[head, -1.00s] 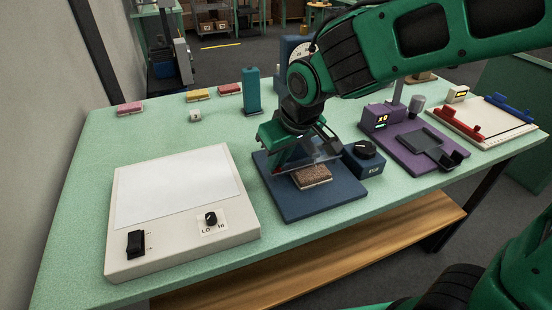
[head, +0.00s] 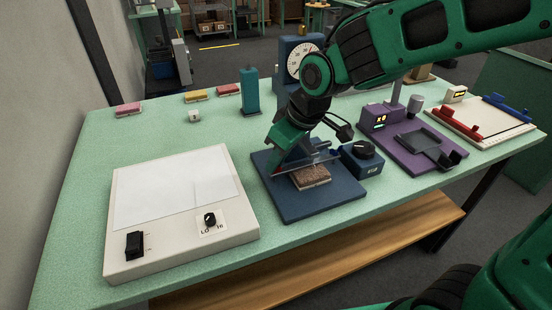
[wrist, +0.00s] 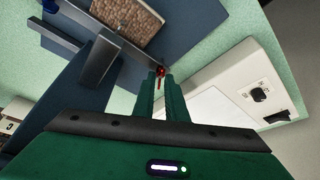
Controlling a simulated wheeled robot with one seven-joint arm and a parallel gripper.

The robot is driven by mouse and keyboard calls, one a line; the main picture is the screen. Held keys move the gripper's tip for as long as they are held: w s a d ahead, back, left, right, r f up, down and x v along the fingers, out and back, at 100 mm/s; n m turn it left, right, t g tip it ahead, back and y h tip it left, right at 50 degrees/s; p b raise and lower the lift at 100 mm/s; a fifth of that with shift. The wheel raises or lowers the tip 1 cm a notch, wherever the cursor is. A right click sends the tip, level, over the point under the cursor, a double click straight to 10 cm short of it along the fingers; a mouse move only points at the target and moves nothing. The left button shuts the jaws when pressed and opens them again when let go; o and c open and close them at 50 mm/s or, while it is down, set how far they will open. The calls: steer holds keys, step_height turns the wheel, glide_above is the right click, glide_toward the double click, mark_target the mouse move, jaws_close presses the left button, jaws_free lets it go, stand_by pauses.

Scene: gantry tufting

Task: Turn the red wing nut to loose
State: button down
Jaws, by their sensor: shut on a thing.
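The red wing nut (wrist: 161,72) shows in the wrist view between the fingertips of my gripper (wrist: 160,82), beside the grey metal bar of the blue fixture. My gripper is shut on it, and the fingers hide part of it. In the head view my gripper (head: 275,168) reaches down, tilted, at the left side of the fixture, and the nut can hardly be made out there. The fixture has a dark blue base plate (head: 305,210). A brown tufted block (head: 311,177) lies on it; it also shows in the wrist view (wrist: 128,18).
A white light box (head: 180,190) with a switch and LO/HI knob stands close on the left. A blue box with a black knob (head: 363,152) is just right of the fixture. A purple stand (head: 400,150) is further right. Coloured brushes and a teal post (head: 250,92) stand behind.

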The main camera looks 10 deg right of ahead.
steer(key=shift+w+d, duration=0.1)
steer(key=shift+d, duration=0.05)
steer(key=c, duration=2)
jaws_free()
steer(key=v, duration=1)
steer(key=shift+r, duration=0.35)
